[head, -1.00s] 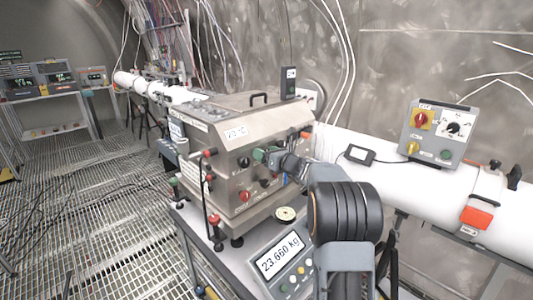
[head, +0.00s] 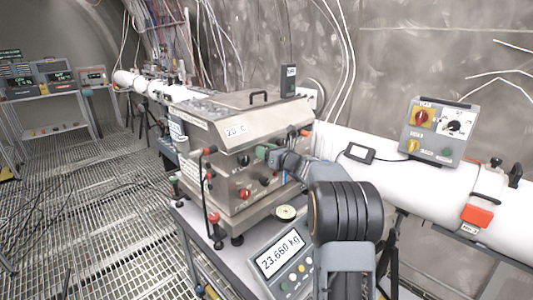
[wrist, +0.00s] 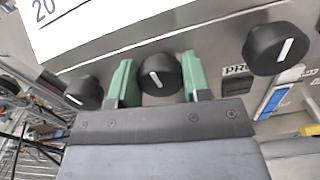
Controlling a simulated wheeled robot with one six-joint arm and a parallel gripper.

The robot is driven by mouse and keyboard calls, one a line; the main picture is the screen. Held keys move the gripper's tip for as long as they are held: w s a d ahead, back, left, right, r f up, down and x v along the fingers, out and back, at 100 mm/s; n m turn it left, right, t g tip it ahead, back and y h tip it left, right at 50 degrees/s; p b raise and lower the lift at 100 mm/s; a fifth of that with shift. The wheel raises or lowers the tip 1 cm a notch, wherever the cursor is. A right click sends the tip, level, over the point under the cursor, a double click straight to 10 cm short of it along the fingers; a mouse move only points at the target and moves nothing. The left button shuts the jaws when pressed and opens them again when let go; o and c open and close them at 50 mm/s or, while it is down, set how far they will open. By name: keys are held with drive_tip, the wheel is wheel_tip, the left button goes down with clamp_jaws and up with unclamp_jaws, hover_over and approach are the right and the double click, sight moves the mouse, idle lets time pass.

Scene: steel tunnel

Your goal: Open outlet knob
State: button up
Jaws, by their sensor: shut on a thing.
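A steel box machine (head: 215,125) carries several black knobs on its front panel. In the wrist view, the two green fingers of my gripper (wrist: 159,80) stand on either side of the middle black knob (wrist: 160,72) and are shut on it. Its white pointer line is near upright, with its top leaning slightly left. Another black knob (wrist: 82,93) is at the left and a third black knob (wrist: 277,50) at the right. In the head view, my gripper (head: 263,153) is at the upper right of the panel and hides the gripped knob. No label naming the outlet is readable.
A scale display (head: 281,252) reading 23.660 kg stands in front of the machine. Red-tipped levers (head: 213,219) rise at its left. A white pipe (head: 400,180) with a grey control box (head: 436,132) runs along the right wall. Open grating floor (head: 90,220) lies left.

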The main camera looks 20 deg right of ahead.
drive_tip(key=n+b, duration=0.1)
drive_tip(key=b, duration=0.1)
drive_tip(key=n+b, duration=0.2)
drive_tip(key=shift+f+b, duration=0.3)
drive_tip(key=shift+f, duration=0.1)
drive_tip(key=n+b, duration=0.4)
drive_tip(key=b, duration=0.2)
drive_tip(key=shift+a, duration=0.1)
drive_tip(key=n+b, duration=0.4)
drive_tip(key=n, duration=0.1)
drive_tip(key=shift+b, duration=0.4)
drive_tip(key=n+b, duration=0.3)
drive_tip(key=shift+a+n, duration=0.1)
drive_tip(key=shift+n, duration=0.2)
drive_tip(key=n+b, duration=0.3)
drive_tip(key=shift+n, duration=0.3)
drive_tip(key=n+b, duration=0.2)
drive_tip(key=n, duration=0.1)
drive_tip(key=shift+n, duration=0.3)
drive_tip(key=n+b, duration=0.2)
drive_tip(key=n, duration=0.2)
drive_tip(key=shift+n+b, duration=0.55)
drive_tip(key=shift+n, duration=1.05)
